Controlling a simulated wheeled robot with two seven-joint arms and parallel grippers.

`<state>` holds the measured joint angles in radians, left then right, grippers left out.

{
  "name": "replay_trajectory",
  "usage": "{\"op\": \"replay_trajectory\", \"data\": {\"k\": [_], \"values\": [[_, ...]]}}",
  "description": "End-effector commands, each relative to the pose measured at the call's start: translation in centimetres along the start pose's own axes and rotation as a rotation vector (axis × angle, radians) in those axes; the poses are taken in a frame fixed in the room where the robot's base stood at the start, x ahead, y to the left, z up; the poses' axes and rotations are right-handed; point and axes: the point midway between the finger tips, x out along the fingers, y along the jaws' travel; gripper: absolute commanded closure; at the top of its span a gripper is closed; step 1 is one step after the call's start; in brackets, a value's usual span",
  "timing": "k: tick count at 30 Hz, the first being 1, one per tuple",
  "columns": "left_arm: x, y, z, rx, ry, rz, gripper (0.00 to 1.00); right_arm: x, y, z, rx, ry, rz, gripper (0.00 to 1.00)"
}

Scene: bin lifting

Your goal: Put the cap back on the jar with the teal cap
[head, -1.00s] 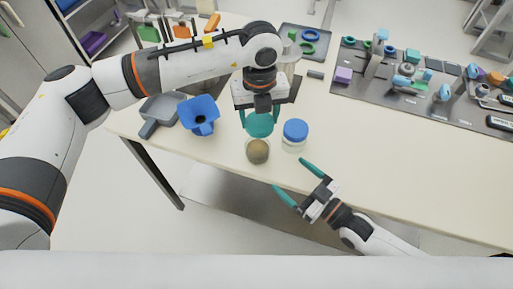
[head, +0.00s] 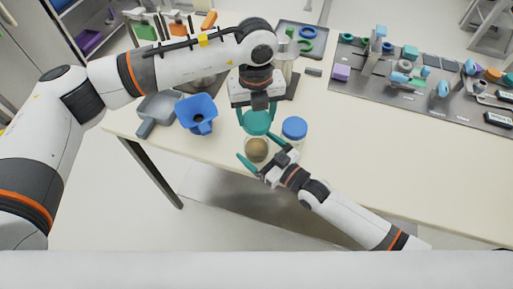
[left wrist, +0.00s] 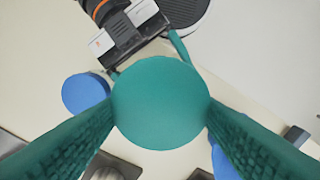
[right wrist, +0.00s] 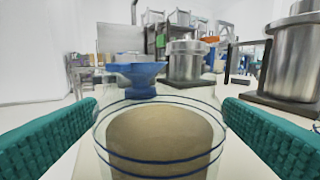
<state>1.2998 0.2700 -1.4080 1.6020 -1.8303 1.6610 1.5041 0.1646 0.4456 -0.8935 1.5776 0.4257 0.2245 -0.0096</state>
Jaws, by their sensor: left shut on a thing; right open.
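The teal cap (head: 257,122) is held in my left gripper (head: 258,116), above and just behind the open jar; in the left wrist view the cap (left wrist: 160,103) fills the middle between the fingers. The open clear jar (head: 257,150) with brownish contents stands near the table's front edge. My right gripper (head: 261,156) is open, its fingers on either side of this jar. In the left wrist view the cap hides the jar.
A jar with a blue cap (head: 294,129) stands close to the right. A blue funnel (head: 198,113) and a grey dustpan-like tray (head: 157,108) are at the left. A grey mat (head: 425,85) with several small parts lies at the right. The table's front right is clear.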

Motion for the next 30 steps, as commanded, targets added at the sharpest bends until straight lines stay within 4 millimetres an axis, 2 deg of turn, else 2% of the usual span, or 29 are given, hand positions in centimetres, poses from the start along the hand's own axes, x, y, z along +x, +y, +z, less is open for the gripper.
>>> {"op": "replay_trajectory", "data": {"k": [8,18,21,26,30], "values": [[0.0,0.0,0.0,0.0,0.0,0.0,0.62,0.1,0.0,0.0,0.0,0.001,0.0,0.11],[0.0,0.0,0.0,0.0,0.0,0.0,0.62,0.1,0.0,0.0,0.0,0.0,0.0,0.65],[0.0,0.0,0.0,0.0,0.0,0.0,0.62,0.1,0.0,0.0,0.0,0.0,0.0,0.77],[0.8,0.0,0.0,0.0,-0.002,-0.001,0.62,0.1,0.0,0.0,0.0,0.0,0.0,0.77],[2.9,-0.1,0.1,-0.001,-0.003,-0.001,0.62,0.1,0.0,0.0,0.0,0.0,0.0,0.77]]}}
